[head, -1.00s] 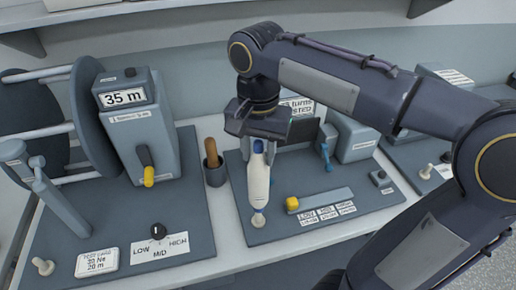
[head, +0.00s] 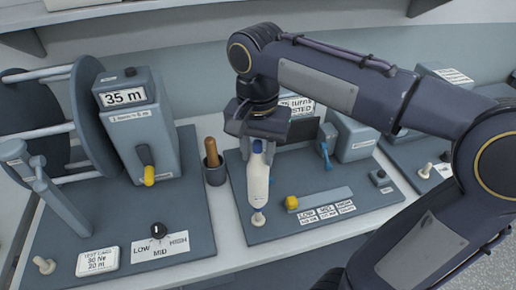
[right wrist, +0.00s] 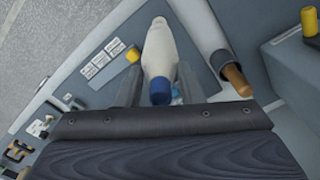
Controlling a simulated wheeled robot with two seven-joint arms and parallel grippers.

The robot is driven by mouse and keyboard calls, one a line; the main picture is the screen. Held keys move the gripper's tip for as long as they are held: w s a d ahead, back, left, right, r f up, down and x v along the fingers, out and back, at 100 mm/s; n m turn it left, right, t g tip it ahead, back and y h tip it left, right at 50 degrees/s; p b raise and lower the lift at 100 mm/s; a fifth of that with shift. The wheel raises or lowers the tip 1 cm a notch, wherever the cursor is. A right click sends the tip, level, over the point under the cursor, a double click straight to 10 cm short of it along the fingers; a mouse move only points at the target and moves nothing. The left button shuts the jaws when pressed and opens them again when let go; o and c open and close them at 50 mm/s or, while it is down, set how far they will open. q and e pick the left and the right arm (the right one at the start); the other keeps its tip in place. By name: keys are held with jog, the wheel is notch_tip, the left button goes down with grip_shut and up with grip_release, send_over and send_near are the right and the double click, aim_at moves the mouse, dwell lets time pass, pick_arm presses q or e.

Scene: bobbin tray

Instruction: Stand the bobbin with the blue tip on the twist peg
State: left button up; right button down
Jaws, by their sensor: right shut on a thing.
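The bobbin (head: 258,183) is white with a blue tip at its top end. My right gripper (head: 258,150) is shut on it near the blue tip and holds it upright. The bobbin's lower end is at a small pale peg (head: 258,219) on the middle grey panel; I cannot tell whether it rests on the peg or is just above it. In the right wrist view the bobbin (right wrist: 163,50) lies between the fingers of my right gripper (right wrist: 160,88), blue tip toward the camera. My left gripper is not in view.
A cup (head: 215,172) with a wooden-handled tool stands left of the bobbin. A yellow-knobbed slider (head: 292,202) is close on the right. A blue lever (head: 326,152) stands behind it. The left panel holds a reel machine (head: 140,125) and another peg (head: 44,265).

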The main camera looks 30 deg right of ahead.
aim_at(257, 169)
jog(key=shift+f, duration=0.2)
dwell(0.4)
jog(key=shift+f+b, duration=2)
jog(key=shift+f, duration=0.55)
jog(key=c, duration=0.9)
grip_release()
notch_tip(257, 169, up, 8)
jog(key=shift+f+p, duration=0.1)
jog(key=shift+p, duration=0.2)
